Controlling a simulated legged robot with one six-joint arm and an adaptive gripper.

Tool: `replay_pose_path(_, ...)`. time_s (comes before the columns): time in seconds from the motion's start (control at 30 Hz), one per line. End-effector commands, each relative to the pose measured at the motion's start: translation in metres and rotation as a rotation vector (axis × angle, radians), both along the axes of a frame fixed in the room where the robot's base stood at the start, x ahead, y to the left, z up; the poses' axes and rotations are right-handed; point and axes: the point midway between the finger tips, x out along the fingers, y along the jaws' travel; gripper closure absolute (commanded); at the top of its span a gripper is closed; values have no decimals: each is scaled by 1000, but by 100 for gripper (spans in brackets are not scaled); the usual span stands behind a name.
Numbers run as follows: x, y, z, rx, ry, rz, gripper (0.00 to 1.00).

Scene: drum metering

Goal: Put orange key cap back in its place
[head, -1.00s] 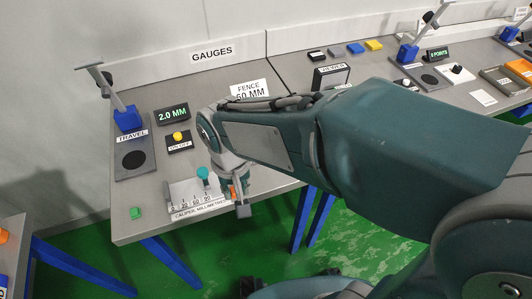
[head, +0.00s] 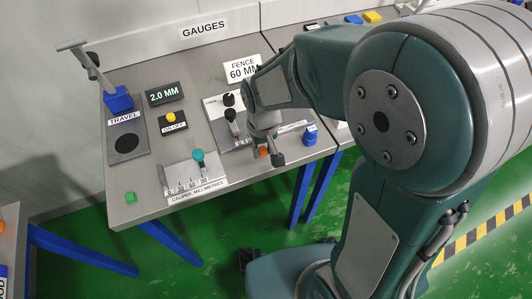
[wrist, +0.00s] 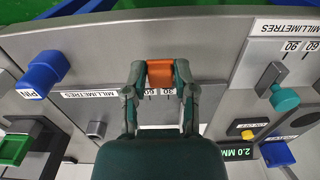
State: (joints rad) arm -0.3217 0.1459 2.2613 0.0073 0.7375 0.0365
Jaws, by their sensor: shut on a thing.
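The orange key cap (wrist: 160,73) is between the two fingertips of my gripper (wrist: 160,78) in the wrist view. My gripper is shut on it. In the head view only a small orange part (head: 264,152) shows beside my gripper (head: 270,155), which is by the front edge of the bench, at the fence gauge (head: 232,137). In the wrist view a plate with a "MILLIMETRES" scale (wrist: 90,95) lies behind the held cap. I cannot tell whether the cap touches anything below.
A caliper gauge (head: 195,182) with a teal knob, a green block (head: 130,198) and a blue pin block (head: 310,135) are on the bench. The travel gauge (head: 125,143) and a yellow-button box (head: 172,121) stand further back. Another orange thing (head: 2,226) shows at the far left.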

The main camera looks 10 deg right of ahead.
Motion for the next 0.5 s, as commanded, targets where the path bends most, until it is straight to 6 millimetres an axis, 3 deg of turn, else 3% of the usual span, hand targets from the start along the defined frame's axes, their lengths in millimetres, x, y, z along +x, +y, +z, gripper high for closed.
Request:
replay_pose_path(0.37, 10, -8, -42, -1, 2, 0, 86)
replay_pose_path(0.5, 11, -8, -46, 0, -1, 0, 86)
